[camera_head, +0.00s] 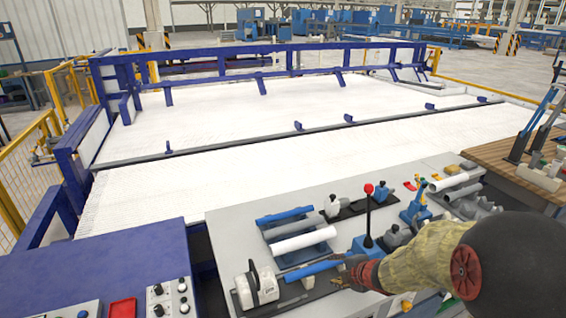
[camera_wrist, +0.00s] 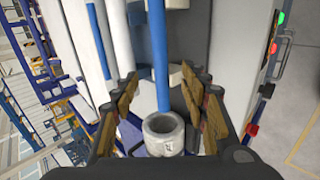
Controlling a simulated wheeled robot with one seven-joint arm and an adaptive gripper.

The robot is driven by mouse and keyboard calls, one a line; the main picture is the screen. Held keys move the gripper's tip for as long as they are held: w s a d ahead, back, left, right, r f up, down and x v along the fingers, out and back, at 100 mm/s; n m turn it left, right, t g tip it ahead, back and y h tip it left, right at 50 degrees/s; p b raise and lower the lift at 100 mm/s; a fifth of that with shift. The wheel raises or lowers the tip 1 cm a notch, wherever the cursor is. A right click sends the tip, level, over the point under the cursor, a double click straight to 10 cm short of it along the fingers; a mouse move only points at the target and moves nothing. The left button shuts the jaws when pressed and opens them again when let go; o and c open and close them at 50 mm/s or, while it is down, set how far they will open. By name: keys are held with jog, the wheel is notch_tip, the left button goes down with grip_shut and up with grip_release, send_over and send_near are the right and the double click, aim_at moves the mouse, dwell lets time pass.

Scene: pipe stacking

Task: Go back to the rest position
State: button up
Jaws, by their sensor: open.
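My gripper (camera_head: 346,268) is over the front of the grey workbench, at the right end of a blue pipe (camera_head: 312,270). In the wrist view my gripper (camera_wrist: 160,85) has its fingers spread apart. A blue pipe (camera_wrist: 159,50) runs between them without either finger visibly touching it. A grey hollow round part (camera_wrist: 163,134) sits low between the fingers, near the palm. Farther back on the bench lie a white pipe (camera_head: 304,243), a grey pipe (camera_head: 290,228) and another blue pipe (camera_head: 284,215), side by side.
A red-knobbed lever (camera_head: 368,215) stands close behind my gripper. A white machine part (camera_head: 257,287) stands left of the blue pipe. More fittings and pipes (camera_head: 456,181) crowd the bench's right side. A blue control panel (camera_head: 100,270) is at left; the white bed (camera_head: 260,165) behind is clear.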

jog(key=s+d+m+g+h, duration=0.4)
jog(key=s+d+m+h, duration=0.2)
jog(key=s+d+m, duration=0.55)
jog(key=s+a+r+m+y, duration=0.1)
jog(key=s+a+r+m, duration=0.4)
jog(key=s+r, duration=0.5)
jog(key=s+a+r+m+t+y, duration=0.1)
jog(key=s+a+r+m, duration=0.3)
jog(key=s+a+r, duration=0.5)
jog(key=shift+s+a+r+m+y, duration=0.15)
jog(key=shift+s+r+m+y, duration=0.2)
jog(key=shift+r+y, duration=0.3)
